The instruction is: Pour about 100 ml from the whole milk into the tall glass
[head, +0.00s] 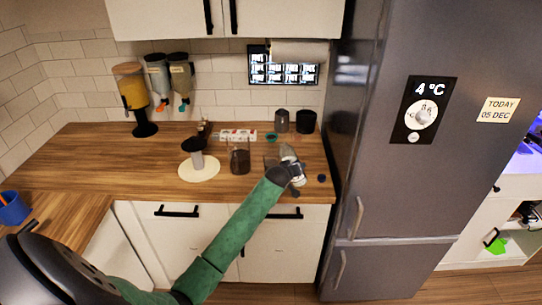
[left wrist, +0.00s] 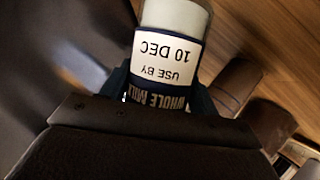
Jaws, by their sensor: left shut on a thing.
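My left gripper (head: 292,168) is over the front right of the wooden counter. In the left wrist view the gripper (left wrist: 160,105) is shut on the whole milk bottle (left wrist: 172,50). My right gripper is not in view.
Dark canisters (head: 306,122) stand behind the gripper. A small dark cap (head: 321,178) lies to its right. The fridge (head: 400,190) borders the counter on the right.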

